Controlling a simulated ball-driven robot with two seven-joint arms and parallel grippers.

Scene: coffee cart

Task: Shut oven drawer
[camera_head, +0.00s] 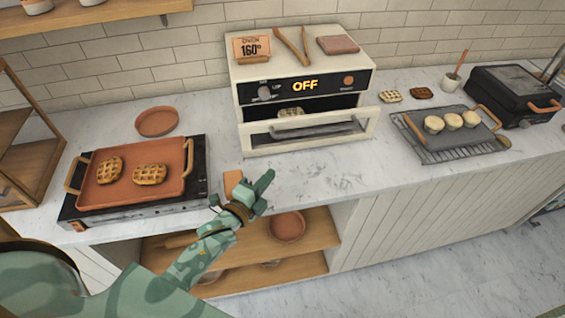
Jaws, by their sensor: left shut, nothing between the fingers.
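The cream oven (300,100) stands at the back of the counter, with a display reading OFF. Its front drawer (312,130) sticks out toward me, with a grey bar handle (318,131) across its front. A waffle (291,113) shows in the opening behind the drawer front. My left gripper (265,182) is shut and empty, in front of and to the left of the drawer, apart from the handle. My right gripper is not in view.
A griddle with an orange tray (128,196) of waffles stands left, near a round plate (157,121). A rack with a grey tray (430,140) and a black press (513,94) stand right. The counter before the oven is mostly clear.

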